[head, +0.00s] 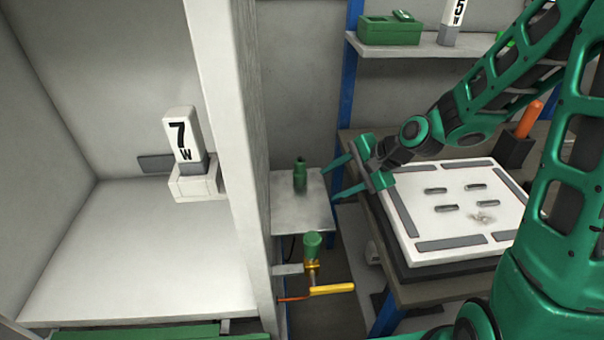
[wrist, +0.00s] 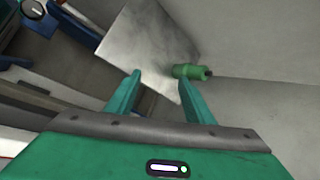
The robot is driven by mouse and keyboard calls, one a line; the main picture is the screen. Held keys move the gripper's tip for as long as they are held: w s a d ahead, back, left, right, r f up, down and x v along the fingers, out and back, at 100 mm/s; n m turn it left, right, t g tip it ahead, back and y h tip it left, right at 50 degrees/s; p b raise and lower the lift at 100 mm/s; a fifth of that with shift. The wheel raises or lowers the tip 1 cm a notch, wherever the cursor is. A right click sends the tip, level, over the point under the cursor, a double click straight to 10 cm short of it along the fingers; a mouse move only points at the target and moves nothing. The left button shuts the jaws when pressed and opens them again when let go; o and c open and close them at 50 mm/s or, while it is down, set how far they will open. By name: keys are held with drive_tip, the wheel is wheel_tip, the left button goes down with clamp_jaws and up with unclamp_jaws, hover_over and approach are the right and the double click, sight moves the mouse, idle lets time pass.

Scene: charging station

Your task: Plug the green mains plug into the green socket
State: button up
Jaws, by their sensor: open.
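A green plug-like body (head: 300,176) with a narrower top stands upright on a small grey metal shelf (head: 316,212); I take it to be the green mains plug. It also shows in the wrist view (wrist: 189,71), just beyond the right fingertip. My gripper (head: 338,181) is open and empty, to the right of the green body and apart from it, with its fingers pointing left. In the wrist view my gripper (wrist: 160,77) has a clear gap between its fingers. I cannot pick out a green socket for certain.
Below the shelf is a brass fitting with a green top (head: 313,243) and a yellow handle (head: 332,289). A pale post (head: 232,130) stands left of the shelf. A white slotted plate (head: 455,215) lies on the bench at right. A "7 W" block (head: 182,140) stands left.

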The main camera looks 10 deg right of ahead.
sight(291, 179)
drive_tip(key=w+a+m+t+y, duration=0.1)
drive_tip(key=w+m, duration=0.1)
drive_tip(key=m, duration=0.1)
drive_tip(key=w+a+f+m+y, duration=0.1)
drive_tip(key=w+m, duration=0.1)
drive_tip(key=m, duration=0.2)
drive_tip(key=w+a+f+m+t+y, duration=0.1)
drive_tip(key=m, duration=0.3)
drive_tip(key=shift+w+t+y, duration=0.3)
drive_tip(key=shift+w+y, duration=0.1)
drive_tip(key=shift+w+d+m, duration=0.1)
drive_tip(key=shift+w+m, duration=0.4)
drive_tip(key=shift+m, duration=0.4)
drive_tip(key=shift+w+a+f+t, duration=0.1)
drive_tip(key=shift+w+a+t, duration=0.1)
drive_tip(key=shift+t, duration=0.2)
drive_tip(key=x, duration=1)
drive_tip(key=shift+a, duration=0.25)
drive_tip(key=c, duration=1)
